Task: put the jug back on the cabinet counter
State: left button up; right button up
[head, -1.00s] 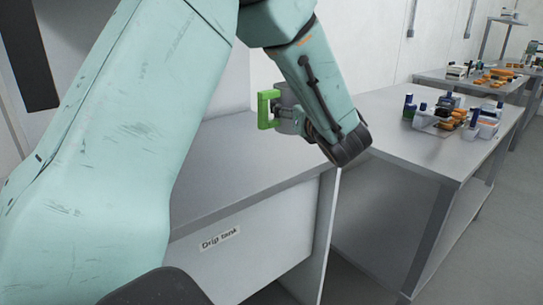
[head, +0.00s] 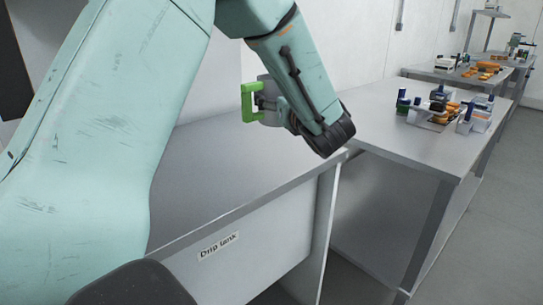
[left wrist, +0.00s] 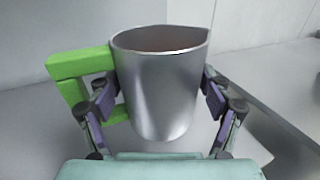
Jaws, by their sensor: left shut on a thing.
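The jug (left wrist: 165,85) is a metal cup with a pouring lip and a green handle; it stands upright in the left wrist view. My left gripper (left wrist: 160,100) is shut on it, with a finger on each side of its body. In the head view the jug's green handle (head: 248,103) shows left of my left forearm, and the gripper itself is mostly hidden by the arm. The jug is over the grey cabinet counter (head: 215,160), whose front bears a "Drip tank" label. Whether the jug touches the counter I cannot tell. My right gripper is not in view.
A second grey table (head: 400,125) stands to the right, past a narrow gap, with a cluster of bottles and orange items (head: 445,108). More loaded tables stand farther back. The visible counter top around the jug is clear.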

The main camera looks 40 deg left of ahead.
pick_arm(q)
jog(key=shift+w+a+f, duration=0.1)
jog(key=shift+w+a, duration=0.1)
jog(key=shift+a, duration=0.1)
notch_tip(320, 180, down, 6)
jog(key=shift+d+r+b, duration=0.15)
jog(key=shift+b, duration=0.65)
jog(key=shift+f, duration=0.55)
jog(key=f, duration=0.1)
jog(key=f+b, duration=0.1)
jog(key=shift+s+f, duration=0.2)
jog(key=shift+f, duration=0.15)
jog(key=shift+w+f, duration=0.2)
jog(key=shift+s, duration=0.1)
